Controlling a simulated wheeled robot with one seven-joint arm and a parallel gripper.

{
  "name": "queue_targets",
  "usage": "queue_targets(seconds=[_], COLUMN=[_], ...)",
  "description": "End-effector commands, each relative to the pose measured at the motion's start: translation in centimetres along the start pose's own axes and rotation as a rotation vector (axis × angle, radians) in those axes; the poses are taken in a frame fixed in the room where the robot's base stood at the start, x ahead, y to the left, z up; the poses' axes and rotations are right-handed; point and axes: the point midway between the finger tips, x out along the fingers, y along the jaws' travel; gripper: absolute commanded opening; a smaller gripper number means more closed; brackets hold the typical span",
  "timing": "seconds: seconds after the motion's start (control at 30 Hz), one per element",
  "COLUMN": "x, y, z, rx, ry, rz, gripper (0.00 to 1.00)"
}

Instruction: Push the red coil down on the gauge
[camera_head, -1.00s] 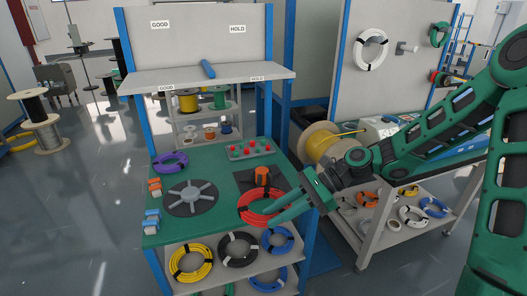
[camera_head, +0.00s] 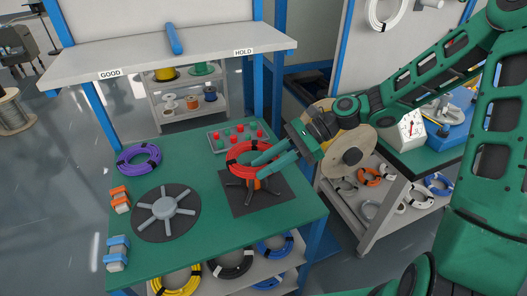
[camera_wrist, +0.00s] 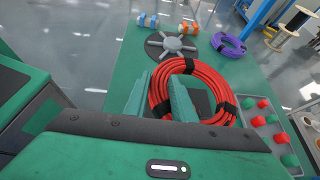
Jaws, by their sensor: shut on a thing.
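The red coil (camera_head: 249,160) with black bands is held by my gripper (camera_head: 268,165), whose fingers pinch its near right rim. In the wrist view the red coil (camera_wrist: 205,88) has one side between the two fingertips (camera_wrist: 161,98). The wrist view hides the gauge.
A grey spoked disc (camera_head: 166,208) lies to the left on the green table (camera_head: 215,262). A purple coil (camera_head: 139,159) and orange and blue blocks (camera_head: 117,243) line the left edge. A button tray (camera_head: 233,137) lies behind the coil. A wooden spool (camera_head: 347,152) stands right, close behind my gripper.

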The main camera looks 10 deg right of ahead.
Motion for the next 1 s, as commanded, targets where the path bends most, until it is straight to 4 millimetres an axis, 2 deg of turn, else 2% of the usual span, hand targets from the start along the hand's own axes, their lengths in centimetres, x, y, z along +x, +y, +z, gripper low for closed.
queue_targets(seconds=[0.17, 0.6, 1.0], x=[0.3, 1.5, 1.7], y=[0.1, 0.1, 0.1], z=[-0.4, -3.6, -4.2], rx=[0.0, 0.004, 0.002], ry=[-0.002, -0.001, -0.001], rz=[0.002, -0.006, -0.008], gripper=[0.0, 0.0, 0.0])
